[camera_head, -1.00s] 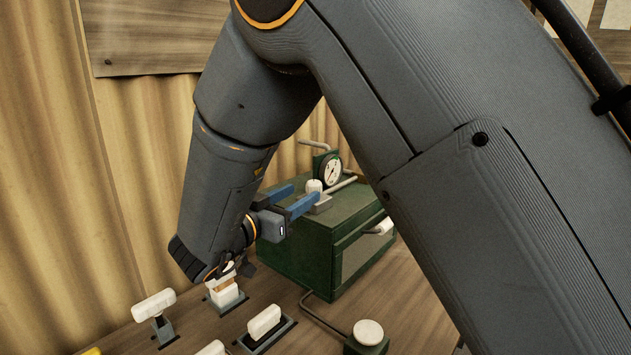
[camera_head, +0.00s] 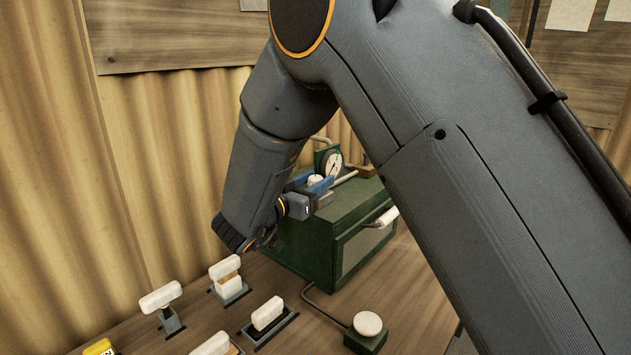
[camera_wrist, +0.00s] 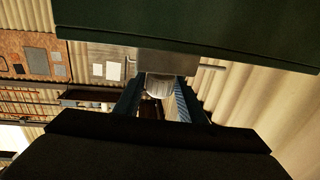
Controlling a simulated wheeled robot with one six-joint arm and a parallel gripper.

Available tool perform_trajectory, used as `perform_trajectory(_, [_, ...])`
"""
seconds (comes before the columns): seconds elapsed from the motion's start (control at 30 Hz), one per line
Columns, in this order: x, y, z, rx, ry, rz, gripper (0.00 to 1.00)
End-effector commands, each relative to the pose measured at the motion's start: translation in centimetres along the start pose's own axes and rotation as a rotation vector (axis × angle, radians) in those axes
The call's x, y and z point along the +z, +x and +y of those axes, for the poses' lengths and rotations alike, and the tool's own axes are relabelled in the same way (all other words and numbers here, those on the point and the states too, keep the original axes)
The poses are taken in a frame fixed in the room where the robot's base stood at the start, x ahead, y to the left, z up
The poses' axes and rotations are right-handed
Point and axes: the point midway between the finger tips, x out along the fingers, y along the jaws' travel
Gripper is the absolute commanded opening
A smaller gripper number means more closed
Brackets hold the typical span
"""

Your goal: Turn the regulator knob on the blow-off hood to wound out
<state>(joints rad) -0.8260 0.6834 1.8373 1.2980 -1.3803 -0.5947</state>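The blow-off hood is a dark green box (camera_head: 306,250) on the bench, with a round gauge standing at its back. The regulator knob (camera_head: 314,180) is a small pale cylinder on top of the hood, in front of the gauge. It also shows in the wrist view (camera_wrist: 158,86), in front of a grey block. My gripper (camera_head: 312,184) has blue fingers, one on each side of the knob. The fingers look apart in the wrist view (camera_wrist: 158,98), with the knob between them. Contact with the knob cannot be made out. The knob's lower part is partly hidden by the near finger.
The gauge (camera_head: 331,162) and a pipe stand close behind the knob. White-handled levers (camera_head: 160,298) (camera_head: 226,268) and a rocker (camera_head: 267,313) sit on the bench at the front left. A round white button (camera_head: 367,324) is in front of the hood. A corrugated wall (camera_head: 170,170) rises behind.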

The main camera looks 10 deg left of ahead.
Motion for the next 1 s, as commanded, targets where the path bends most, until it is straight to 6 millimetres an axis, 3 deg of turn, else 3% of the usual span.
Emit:
perform_trajectory(0.03, [-0.01,-0.01,0.00,0.000,0.000,0.000,0.27])
perform_trajectory(0.17, [-0.02,-0.02,0.00,0.000,0.000,0.000,0.07])
perform_trajectory(0.57, [-0.06,0.02,0.08,-0.073,-0.001,0.000,0.07])
perform_trajectory(1.0, [0.09,0.18,0.22,-0.429,0.000,0.001,0.07])
